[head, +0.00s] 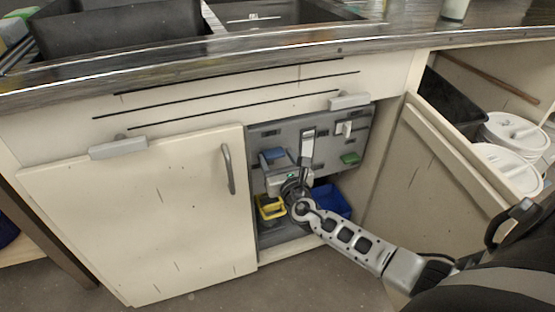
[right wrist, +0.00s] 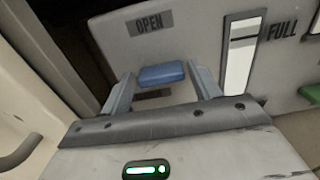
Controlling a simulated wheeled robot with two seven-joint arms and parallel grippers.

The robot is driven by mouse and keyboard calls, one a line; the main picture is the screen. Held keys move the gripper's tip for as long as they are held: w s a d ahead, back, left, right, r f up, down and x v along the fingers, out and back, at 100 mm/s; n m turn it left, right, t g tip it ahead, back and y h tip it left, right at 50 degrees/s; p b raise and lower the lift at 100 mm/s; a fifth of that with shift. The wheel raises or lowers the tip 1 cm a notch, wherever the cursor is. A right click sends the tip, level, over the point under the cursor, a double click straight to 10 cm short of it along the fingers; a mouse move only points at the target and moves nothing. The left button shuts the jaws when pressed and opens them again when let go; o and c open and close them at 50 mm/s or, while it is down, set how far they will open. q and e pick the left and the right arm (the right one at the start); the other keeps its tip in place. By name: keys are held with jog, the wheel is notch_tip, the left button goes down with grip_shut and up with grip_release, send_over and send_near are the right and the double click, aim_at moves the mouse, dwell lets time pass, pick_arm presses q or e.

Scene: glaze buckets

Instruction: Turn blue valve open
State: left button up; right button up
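The blue valve handle (head: 273,154) is on a grey panel (head: 262,138) inside the open right half of the cabinet. In the right wrist view the blue handle (right wrist: 161,74) lies crosswise, below the word OPEN. My right gripper (head: 281,164) reaches into the cabinet in front of it. Its two fingers (right wrist: 163,84) are apart, with the blue handle showing between their tips. Neither finger visibly presses on it, and I cannot tell how deep the tips reach. My left gripper is not in view.
A green handle (head: 350,158) and a white gauge strip (head: 308,143) are on the panel's right. A yellow bucket (head: 268,208) and a blue bin (head: 331,200) stand below. The closed left door (head: 140,215) and the open right door (head: 445,165) flank the opening.

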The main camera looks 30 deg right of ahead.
jog(key=c, duration=0.5)
jog(key=shift+c, duration=0.2)
